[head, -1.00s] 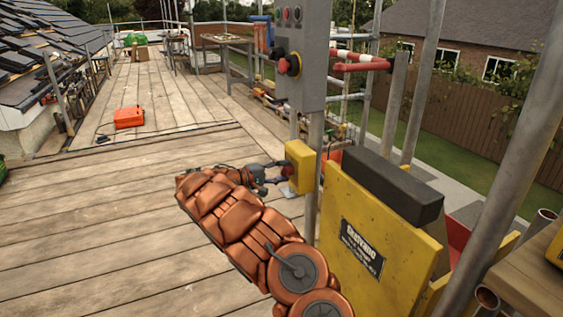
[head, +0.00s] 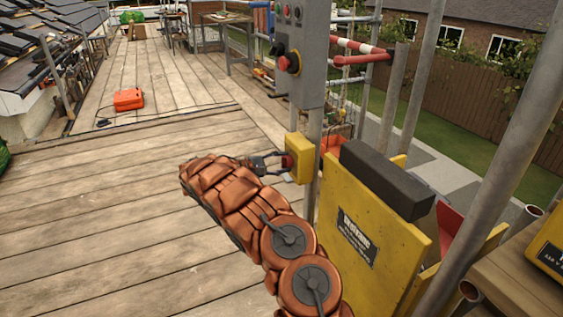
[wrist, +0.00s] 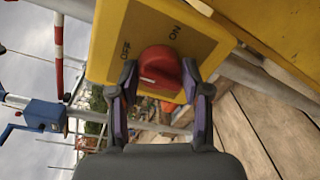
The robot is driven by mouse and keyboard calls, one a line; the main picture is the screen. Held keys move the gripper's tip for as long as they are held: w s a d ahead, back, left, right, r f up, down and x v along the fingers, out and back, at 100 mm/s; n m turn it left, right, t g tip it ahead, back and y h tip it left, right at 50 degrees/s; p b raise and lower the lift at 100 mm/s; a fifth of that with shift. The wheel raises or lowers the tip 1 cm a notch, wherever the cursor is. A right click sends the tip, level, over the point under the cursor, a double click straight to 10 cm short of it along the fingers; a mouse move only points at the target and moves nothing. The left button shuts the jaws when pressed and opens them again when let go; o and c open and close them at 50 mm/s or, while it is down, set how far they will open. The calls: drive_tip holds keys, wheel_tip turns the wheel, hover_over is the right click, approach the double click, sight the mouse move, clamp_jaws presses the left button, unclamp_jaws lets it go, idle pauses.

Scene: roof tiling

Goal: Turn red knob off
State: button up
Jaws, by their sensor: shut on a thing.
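The red knob (wrist: 160,68) sits on the yellow switch box (wrist: 112,28), with OFF and ON printed on its face. A short pale mark shows on the knob's side; I cannot tell for certain which label it points to. My gripper (wrist: 164,84) is shut on the knob, one finger on each side of it. In the head view, the yellow box (head: 301,150) is on a grey post, and the knob (head: 288,163) faces left. My gripper (head: 276,163) meets it from the left, partly hiding it.
A grey control panel (head: 308,65) with another red knob (head: 290,62) stands above the box. A yellow panel (head: 368,222) with a black pad is to the right, beside scaffold poles. An orange case (head: 128,99) lies on the plank deck, which is mostly clear at left.

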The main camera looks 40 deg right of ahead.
drive_tip(key=shift+d+r, duration=0.1)
drive_tip(key=shift+r, duration=0.1)
drive_tip(key=o, duration=1.1)
drive_tip(key=shift+f, duration=0.1)
drive_tip(key=v, duration=1.2)
drive_tip(key=shift+w, duration=0.1)
